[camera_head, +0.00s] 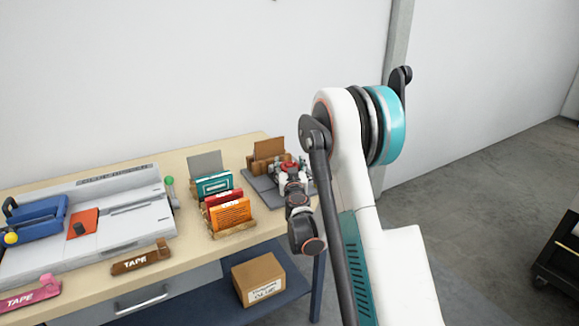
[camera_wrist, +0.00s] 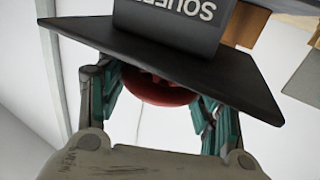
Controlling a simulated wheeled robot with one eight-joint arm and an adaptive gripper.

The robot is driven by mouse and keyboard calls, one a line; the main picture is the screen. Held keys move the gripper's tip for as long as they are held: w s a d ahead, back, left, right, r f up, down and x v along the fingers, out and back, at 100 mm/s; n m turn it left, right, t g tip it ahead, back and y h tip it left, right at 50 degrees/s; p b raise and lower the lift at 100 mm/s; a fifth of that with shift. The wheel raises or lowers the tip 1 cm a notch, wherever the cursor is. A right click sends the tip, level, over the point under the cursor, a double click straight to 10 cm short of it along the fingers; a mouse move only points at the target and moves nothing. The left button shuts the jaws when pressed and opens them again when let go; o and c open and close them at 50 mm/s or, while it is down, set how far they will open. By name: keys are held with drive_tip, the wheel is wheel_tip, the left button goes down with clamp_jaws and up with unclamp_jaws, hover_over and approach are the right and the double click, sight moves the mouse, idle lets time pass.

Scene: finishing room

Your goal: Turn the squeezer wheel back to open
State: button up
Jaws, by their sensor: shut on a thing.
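The squeezer (camera_head: 262,186) stands at the right end of the workbench, with a grey base. Its red wheel (camera_head: 288,166) shows as a small red patch beside my gripper (camera_head: 294,178). In the wrist view the red wheel (camera_wrist: 158,90) sits between the two teal and black fingers of my gripper (camera_wrist: 158,98), which is shut on it. A dark plate and a block with part of a "SQUEE" label (camera_wrist: 175,22) cover the fingertips and part of the wheel. How far the wheel is turned cannot be told.
Left of the squeezer stand card racks with teal and orange cards (camera_head: 230,214). A cardboard box (camera_head: 259,280) sits on the lower shelf.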

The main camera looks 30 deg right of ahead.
drive_tip(key=shift+n+t+y, duration=0.6)
drive_tip(key=shift+n+y, duration=0.6)
drive_tip(key=shift+y, duration=0.6)
drive_tip(key=n+y, duration=0.1)
drive_tip(key=y, duration=0.1)
drive_tip(key=shift+d+n+y, duration=0.15)
drive_tip(key=shift+n+y, duration=0.25)
drive_tip(key=n+y, duration=0.1)
drive_tip(key=y, duration=0.1)
drive_tip(key=n+y, duration=0.2)
drive_tip(key=y, duration=0.1)
drive_tip(key=shift+n+g+y, duration=0.3)
drive_tip(key=n+g+y, duration=0.2)
drive_tip(key=n+y, duration=0.1)
drive_tip(key=y, duration=0.2)
drive_tip(key=shift+n, duration=0.3)
drive_tip(key=shift+n+g+y+p, duration=0.3)
drive_tip(key=shift+n+g+y, duration=1.3)
drive_tip(key=shift+g+y, duration=0.3)
drive_tip(key=shift+g, duration=0.3)
drive_tip(key=o, duration=1.1)
